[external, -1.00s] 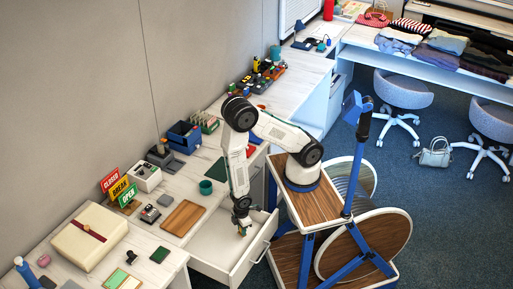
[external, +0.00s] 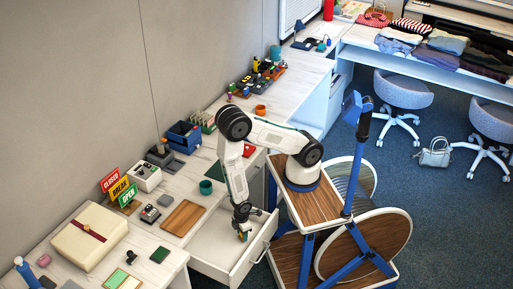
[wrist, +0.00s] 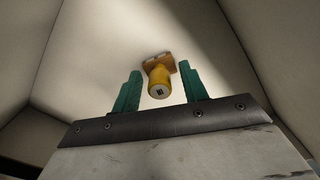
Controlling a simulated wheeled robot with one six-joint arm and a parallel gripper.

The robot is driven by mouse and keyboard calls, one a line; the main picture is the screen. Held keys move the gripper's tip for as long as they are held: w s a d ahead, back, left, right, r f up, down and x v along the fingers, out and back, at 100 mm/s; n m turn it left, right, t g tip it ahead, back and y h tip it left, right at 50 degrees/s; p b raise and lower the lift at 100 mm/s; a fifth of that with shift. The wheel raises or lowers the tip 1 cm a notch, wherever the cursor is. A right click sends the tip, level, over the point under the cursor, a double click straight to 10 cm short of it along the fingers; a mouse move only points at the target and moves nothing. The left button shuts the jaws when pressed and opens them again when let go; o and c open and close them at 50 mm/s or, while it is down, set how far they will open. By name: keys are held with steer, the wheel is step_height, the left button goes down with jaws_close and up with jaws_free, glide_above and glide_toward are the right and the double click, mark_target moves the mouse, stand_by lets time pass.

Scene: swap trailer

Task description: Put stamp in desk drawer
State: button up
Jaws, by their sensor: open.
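The desk drawer (external: 208,240) is pulled open below the desk's front edge. My gripper (external: 243,234) points down into it. In the wrist view the stamp (wrist: 159,80), with a yellow rounded handle and a flat orange-brown base, is inside the drawer (wrist: 95,45). It sits between and just beyond the two green fingers of my gripper (wrist: 160,92), which are spread with a gap on each side of it. The handle end faces the camera. Whether the stamp rests fully on the drawer floor I cannot tell. In the external view it is mostly hidden by my gripper.
A wooden board (external: 184,217), a teal cup (external: 206,187) and a grey stapler-like item (external: 151,213) stand on the desk near the drawer. A cream box (external: 88,238) and coloured signs (external: 118,188) are at the left. The rest of the drawer looks empty.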

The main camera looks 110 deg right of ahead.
steer(key=shift+r, duration=6.1)
step_height(320, 180, up, 9)
glide_above(239, 235)
step_height(239, 235, up, 10)
steer(key=s+d+m, duration=0.1)
steer(key=s+d, duration=0.1)
steer(key=d, duration=0.1)
steer(key=s+d+r+m+t, duration=0.1)
steer(key=s+d+r, duration=0.2)
steer(key=s+r, duration=0.9)
step_height(239, 235, up, 2)
steer(key=shift+s+r+m, duration=0.2)
steer(key=shift+m, duration=0.2)
